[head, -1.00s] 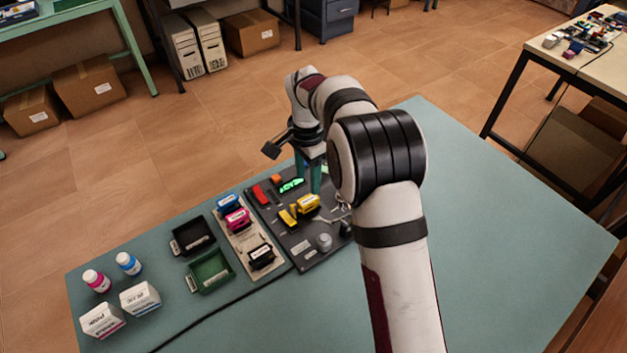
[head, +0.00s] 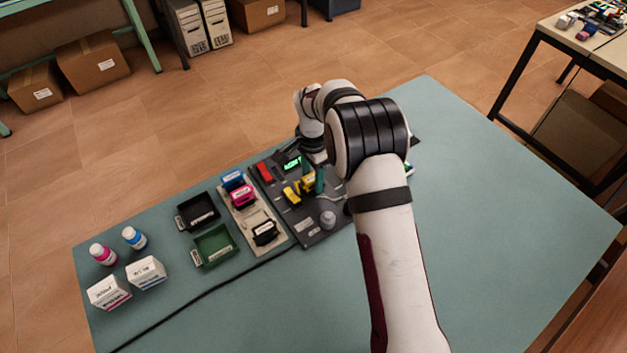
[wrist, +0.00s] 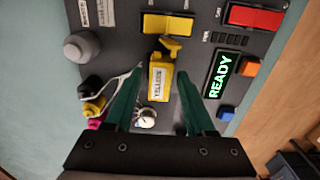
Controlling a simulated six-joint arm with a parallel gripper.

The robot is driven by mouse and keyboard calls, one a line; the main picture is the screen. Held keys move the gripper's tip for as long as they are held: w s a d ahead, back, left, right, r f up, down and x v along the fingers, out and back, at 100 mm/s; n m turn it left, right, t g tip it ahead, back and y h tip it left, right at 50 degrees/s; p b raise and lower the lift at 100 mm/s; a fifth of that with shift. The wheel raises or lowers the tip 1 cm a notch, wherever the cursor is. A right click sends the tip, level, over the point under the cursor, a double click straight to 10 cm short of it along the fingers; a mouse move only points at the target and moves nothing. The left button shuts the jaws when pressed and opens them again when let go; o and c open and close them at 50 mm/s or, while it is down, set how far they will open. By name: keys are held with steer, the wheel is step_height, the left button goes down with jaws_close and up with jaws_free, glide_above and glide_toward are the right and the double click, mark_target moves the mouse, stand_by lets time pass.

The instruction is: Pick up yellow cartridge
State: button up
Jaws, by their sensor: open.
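The yellow cartridge (head: 307,184) sits on the dark control panel (head: 314,235), partly hidden by my gripper in the head view. In the wrist view the yellow cartridge (wrist: 159,84) shows its white label, and a yellow tab sticks out at its far end. My gripper (wrist: 157,75) is open, with one green finger on each side of the cartridge. A gap shows between the cartridge and each finger, wider on the right. In the head view a green finger of my gripper (head: 319,179) stands close beside the cartridge.
The table's right side is clear.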

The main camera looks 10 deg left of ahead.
mark_target(312, 177)
jaws_close()
steer(key=shift+r, duration=3.25)
